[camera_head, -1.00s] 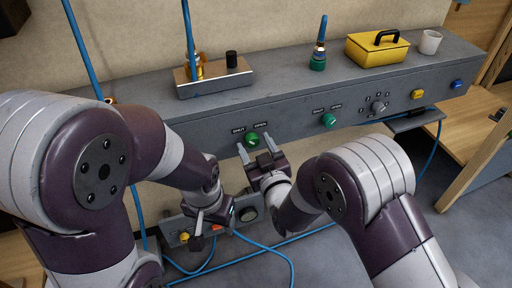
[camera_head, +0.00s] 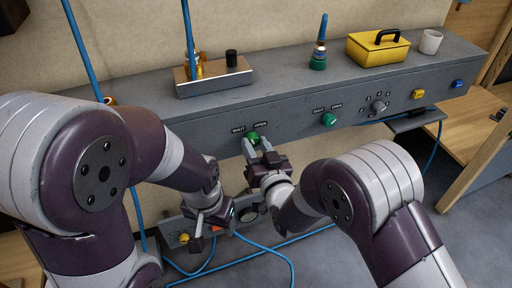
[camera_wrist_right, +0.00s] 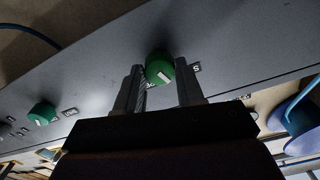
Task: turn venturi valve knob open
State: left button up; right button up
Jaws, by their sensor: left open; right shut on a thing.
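A green knob (camera_head: 254,136) sits on the front face of the grey bench rail between the labels SHUT and OPEN. It also shows in the right wrist view (camera_wrist_right: 159,66), with a pale pointer mark on its face. My right gripper (camera_head: 257,146) reaches up to it from below, its two fingers on either side of the knob and shut on it. My left gripper (camera_head: 204,222) is open, lower and to the left, by a low grey control box; its fingers are small and partly unclear. A second green knob (camera_head: 328,120) with the same labels is further right.
The rail (camera_head: 290,115) also carries a grey rotary dial (camera_head: 379,106), a yellow button (camera_head: 417,94) and a blue button (camera_head: 457,84). A yellow case (camera_head: 378,50) and a white mug (camera_head: 431,42) stand on top. Blue hoses (camera_head: 280,245) run across the floor below.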

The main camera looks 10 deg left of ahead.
jog(key=m+b, duration=0.1)
jog(key=m, duration=0.5)
jog(key=shift+f, duration=0.15)
pick_arm(q)
notch_tip(320, 180, down, 2)
jog(key=shift+f+b, duration=0.2)
jog(key=shift+b, duration=0.45)
pick_arm(e)
jog(key=m, duration=0.6)
jog(key=shift+m, duration=0.7)
jog(key=o, duration=1)
jog(key=shift+o, duration=0.2)
